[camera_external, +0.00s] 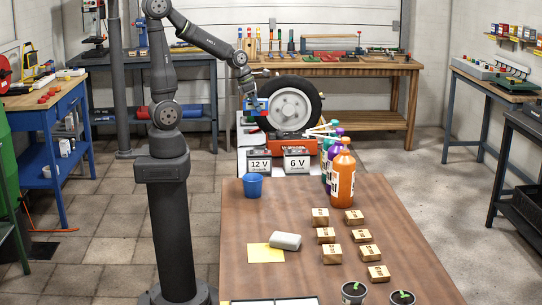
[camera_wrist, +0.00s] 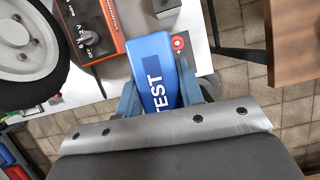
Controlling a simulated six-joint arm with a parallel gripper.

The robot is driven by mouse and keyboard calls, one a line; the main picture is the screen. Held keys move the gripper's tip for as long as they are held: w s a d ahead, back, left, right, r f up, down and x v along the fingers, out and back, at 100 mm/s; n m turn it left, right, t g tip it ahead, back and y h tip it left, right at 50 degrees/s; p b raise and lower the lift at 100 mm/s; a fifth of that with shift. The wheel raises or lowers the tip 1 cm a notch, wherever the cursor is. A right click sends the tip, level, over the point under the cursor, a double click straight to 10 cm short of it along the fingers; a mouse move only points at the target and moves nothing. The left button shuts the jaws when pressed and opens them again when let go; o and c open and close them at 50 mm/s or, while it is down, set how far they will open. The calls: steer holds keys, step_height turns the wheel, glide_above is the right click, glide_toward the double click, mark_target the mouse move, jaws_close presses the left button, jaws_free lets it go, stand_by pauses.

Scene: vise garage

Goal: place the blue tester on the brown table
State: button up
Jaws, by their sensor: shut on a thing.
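The blue tester (camera_wrist: 162,72) with white "TEST" lettering sits between the fingers of my gripper (camera_wrist: 165,92) in the wrist view. My gripper is shut on it. In the external view the tester (camera_external: 254,104) shows small, at my gripper (camera_external: 250,100), in front of the wheel at the white bench. I cannot tell whether it touches the bench surface. The brown table (camera_external: 246,220) is in the foreground of the external view. A brown tabletop corner (camera_wrist: 292,40) shows at the upper right of the wrist view.
The wheel (camera_external: 290,104), an orange device (camera_external: 291,142) and two batteries (camera_external: 259,161) stand near the tester. The brown table holds a blue cup (camera_external: 253,185), bottles (camera_external: 342,178), several small boxes (camera_external: 332,254), a white cylinder (camera_external: 286,240) and a yellow sheet (camera_external: 265,253). Its left front has bare room.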

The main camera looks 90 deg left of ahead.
steer(key=w+d+m+g+h, duration=0.1)
steer(key=w+d+m, duration=0.2)
steer(key=d, duration=0.7)
steer(key=w+d+m+h, duration=0.1)
steer(key=w+d+m, duration=0.15)
steer(key=d, duration=0.75)
steer(key=w+d+m+g+h, duration=0.15)
steer(key=d+m, duration=0.25)
steer(key=d, duration=0.5)
steer(key=s+d+m+g, duration=0.1)
steer(key=s+d+m, duration=0.45)
steer(key=d, duration=1.05)
steer(key=s+d+m+g, duration=0.1)
steer(key=s+d+m, duration=0.2)
steer(key=s+d, duration=0.9)
glide_toward(281, 221)
steer(key=shift+s+d+f+h, duration=0.1)
steer(key=shift+s+d+h, duration=0.2)
steer(key=shift+d, duration=0.25)
steer(key=shift+w+f, duration=0.35)
steer(key=shift+f, duration=1.85)
steer(key=shift+f, duration=0.2)
